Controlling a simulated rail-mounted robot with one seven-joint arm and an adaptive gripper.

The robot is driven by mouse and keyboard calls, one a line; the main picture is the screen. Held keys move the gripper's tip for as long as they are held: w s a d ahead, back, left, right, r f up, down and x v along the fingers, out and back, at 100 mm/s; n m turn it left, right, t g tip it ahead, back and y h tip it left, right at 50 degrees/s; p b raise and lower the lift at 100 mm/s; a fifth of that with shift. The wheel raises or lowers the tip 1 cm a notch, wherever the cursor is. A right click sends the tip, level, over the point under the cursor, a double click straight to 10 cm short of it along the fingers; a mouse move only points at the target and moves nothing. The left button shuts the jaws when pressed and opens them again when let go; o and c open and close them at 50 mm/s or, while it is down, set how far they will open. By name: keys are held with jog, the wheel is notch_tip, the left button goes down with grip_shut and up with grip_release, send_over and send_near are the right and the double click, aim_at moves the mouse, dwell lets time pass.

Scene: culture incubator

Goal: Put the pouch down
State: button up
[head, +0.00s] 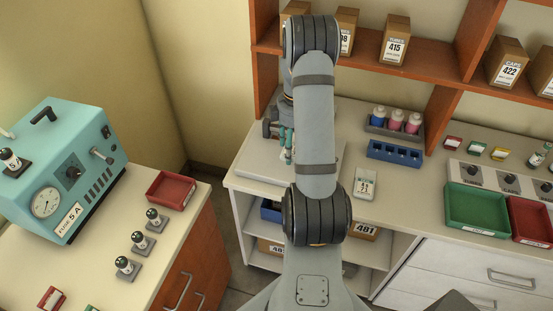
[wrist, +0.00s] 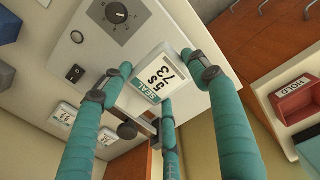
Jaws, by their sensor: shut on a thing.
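In the wrist view, my gripper (wrist: 155,78) has its teal fingers closed around a small white pouch (wrist: 158,72). The pouch carries a label reading SEAL, 5s and 73. It is tilted in this view, in front of a white device with a dial (wrist: 115,14) and a black switch. I cannot tell whether it touches that device. In the head view my gripper (head: 287,143) is mostly hidden behind my arm, over the left end of the back counter, and the held pouch cannot be made out.
A similar white labelled item (head: 364,183) lies on the counter right of my arm. A blue rack (head: 394,153), a rack of bottles (head: 393,126), a green tray (head: 476,208) and red trays stand further right. The teal machine (head: 62,170) is on the left bench.

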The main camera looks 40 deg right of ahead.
aim_at(278, 169)
jog(key=w+a+f, duration=0.1)
jog(key=w+a+f+p, duration=0.1)
jog(key=a, duration=0.1)
jog(key=shift+w+a+f, duration=0.25)
jog(key=shift+w+f, duration=0.1)
notch_tip(278, 169, down, 3)
jog(key=shift+p, duration=0.7)
jog(key=shift+f, duration=0.5)
jog(key=shift+f, duration=0.1)
jog(key=shift+w+f, duration=0.1)
jog(key=shift+f, duration=0.1)
jog(key=o, duration=1.1)
jog(key=shift+r, duration=0.15)
jog(key=shift+o, duration=0.2)
